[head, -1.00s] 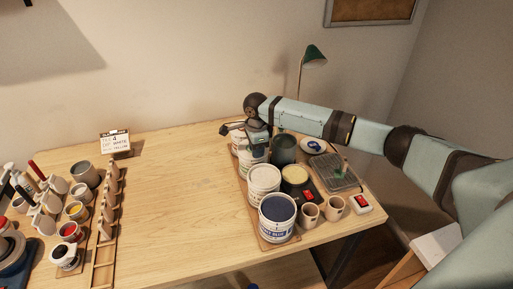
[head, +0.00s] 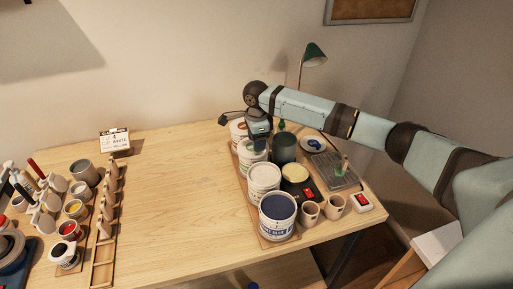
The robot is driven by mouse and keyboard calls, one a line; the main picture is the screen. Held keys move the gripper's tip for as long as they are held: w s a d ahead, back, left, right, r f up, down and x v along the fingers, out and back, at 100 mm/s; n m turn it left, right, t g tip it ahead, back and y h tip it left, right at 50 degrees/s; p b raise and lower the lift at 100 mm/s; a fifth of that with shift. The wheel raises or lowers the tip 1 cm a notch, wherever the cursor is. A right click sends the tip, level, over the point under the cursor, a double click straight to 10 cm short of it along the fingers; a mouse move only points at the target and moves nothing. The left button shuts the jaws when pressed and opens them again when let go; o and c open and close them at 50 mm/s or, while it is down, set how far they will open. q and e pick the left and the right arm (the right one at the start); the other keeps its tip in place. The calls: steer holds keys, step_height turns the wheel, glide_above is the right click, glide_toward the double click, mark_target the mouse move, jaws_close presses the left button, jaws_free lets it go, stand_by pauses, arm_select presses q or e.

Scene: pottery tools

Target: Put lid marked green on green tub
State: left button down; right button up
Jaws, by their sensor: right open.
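Several white tubs stand in a row on a wooden board at the right of the table. A tub with a greenish mark (head: 251,154) is second from the back, and its top looks pale, partly hidden by my right gripper. Whether its lid is seated is too small to tell. My right gripper (head: 261,142) is open just above and beside this tub; I see nothing held in it. My left gripper is not in view.
A reddish-marked tub (head: 238,131), a white-topped tub (head: 264,176) and a blue tub (head: 277,211) share the row. A dark green jar (head: 284,148) stands close to the right. Two cups (head: 310,211) are nearby. The table's middle (head: 175,185) is clear.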

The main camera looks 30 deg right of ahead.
step_height(320, 180, up, 9)
steer(key=b, duration=0.1)
stand_by(0.6)
